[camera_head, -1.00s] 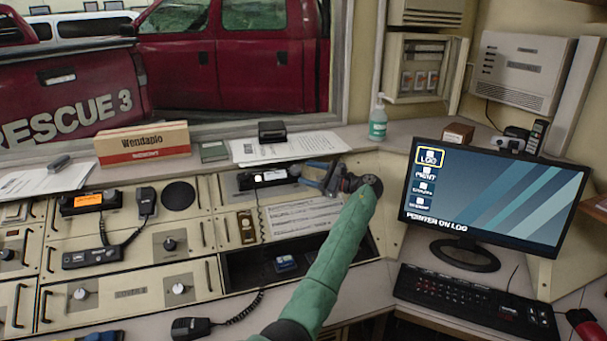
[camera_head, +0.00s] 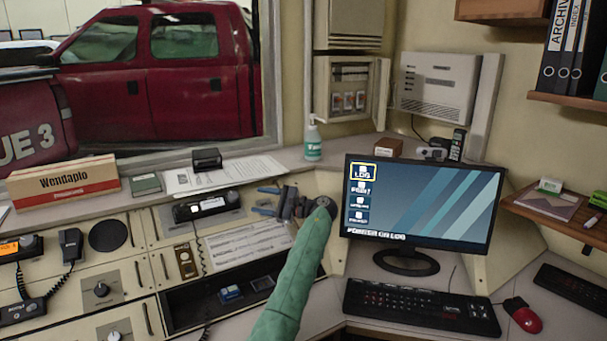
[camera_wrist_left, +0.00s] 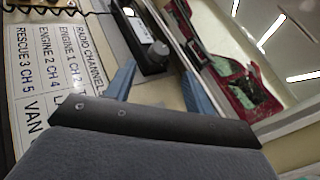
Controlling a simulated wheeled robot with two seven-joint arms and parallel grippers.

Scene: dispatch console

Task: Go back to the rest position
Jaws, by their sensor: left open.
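My left arm, in a green sleeve, reaches up from the bottom of the head view. My left gripper (camera_head: 263,200) has blue fingers spread apart with nothing visible between them. It is over the back right of the console, just right of a small radio unit (camera_head: 205,207) in the picture. In the left wrist view the two blue fingers (camera_wrist_left: 158,70) also stand apart, with a dark device and its grey knob visible beyond the gap. A printed radio channel sheet (camera_wrist_left: 50,75) lies to the left there. My right gripper is not in view.
A monitor (camera_head: 425,205) and a black keyboard (camera_head: 420,308) stand right of my arm. A red mouse (camera_head: 522,315) lies at the right. A sanitizer bottle (camera_head: 313,140) stands behind. An open dark recess (camera_head: 190,308) is in the console left of my sleeve.

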